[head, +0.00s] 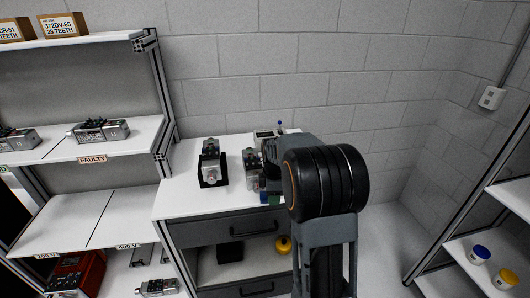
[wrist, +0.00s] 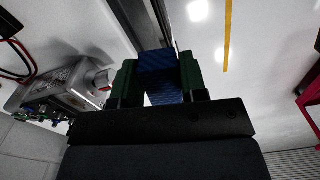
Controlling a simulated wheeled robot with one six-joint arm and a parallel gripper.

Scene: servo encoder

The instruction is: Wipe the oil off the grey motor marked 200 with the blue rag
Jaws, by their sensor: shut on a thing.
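My gripper (wrist: 158,82) is shut on the blue rag (wrist: 158,62), which sits between its green fingers in the wrist view. In the head view my arm hides most of the gripper; a bit of the blue rag (head: 274,199) shows beside the arm, near the bench's front edge. A grey motor (wrist: 65,88) lies left of the fingers in the wrist view, apart from the rag. In the head view one grey motor (head: 210,160) sits in a black holder on the bench, and another (head: 250,168) stands just left of my arm. No 200 mark or oil is readable.
The white bench top (head: 185,190) is clear at its left front. A small box (head: 266,134) stands at the back. A shelf with more motors (head: 102,131) and a FAULTY label is at left.

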